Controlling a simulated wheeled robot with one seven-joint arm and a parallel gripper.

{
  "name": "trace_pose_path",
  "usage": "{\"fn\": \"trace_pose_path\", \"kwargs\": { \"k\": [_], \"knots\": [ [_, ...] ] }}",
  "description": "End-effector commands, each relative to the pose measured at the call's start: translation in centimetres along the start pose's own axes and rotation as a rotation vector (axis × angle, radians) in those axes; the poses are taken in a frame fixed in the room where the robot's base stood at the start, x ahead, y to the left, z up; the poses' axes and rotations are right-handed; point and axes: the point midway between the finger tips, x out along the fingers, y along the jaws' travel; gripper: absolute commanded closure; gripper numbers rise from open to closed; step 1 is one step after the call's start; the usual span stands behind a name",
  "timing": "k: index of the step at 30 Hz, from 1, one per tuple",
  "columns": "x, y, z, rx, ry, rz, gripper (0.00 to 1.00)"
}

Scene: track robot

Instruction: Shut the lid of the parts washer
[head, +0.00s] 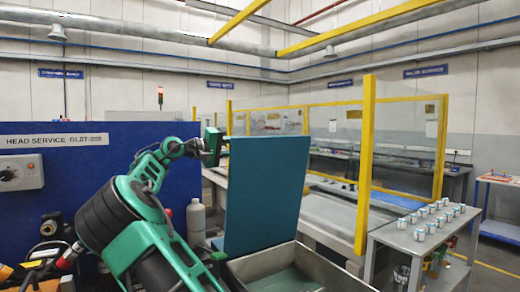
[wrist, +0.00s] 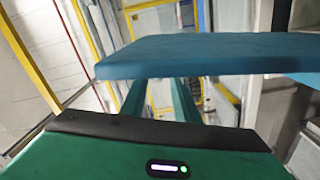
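The parts washer (head: 318,268) stands at the bottom centre of the head view, its grey basin uncovered. Its blue-teal lid (head: 266,188) stands upright over the basin. My gripper (head: 215,146) is at the lid's upper left edge in the head view; its fingertips are hard to make out there. In the wrist view the lid (wrist: 210,56) crosses the picture as a wide slab. The two green fingers of my gripper (wrist: 160,98) show below it with a gap between them, and the lid hides their far ends. I cannot tell whether they touch the lid.
A grey bottle (head: 196,220) stands left of the lid. A grey cart (head: 410,240) with several small white cups is at the right. A yellow post (head: 364,165) and a screened workbench lie behind. A blue panel (head: 80,180) stands at the left.

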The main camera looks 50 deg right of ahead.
Motion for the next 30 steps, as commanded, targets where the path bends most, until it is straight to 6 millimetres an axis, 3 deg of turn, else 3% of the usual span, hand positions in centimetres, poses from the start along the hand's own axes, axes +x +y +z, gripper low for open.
{"fn": "trace_pose_path", "kwargs": {
  "k": [6,12,26,30],
  "knots": [
    [4.2,0.0,0.1,0.000,-0.004,-0.001,0.72],
    [6.9,0.0,0.1,0.000,-0.003,-0.001,0.72],
    [8.1,0.0,0.0,0.000,-0.001,-0.001,0.72],
    [8.1,0.0,0.1,0.000,-0.001,-0.002,1.00]
  ]
}}
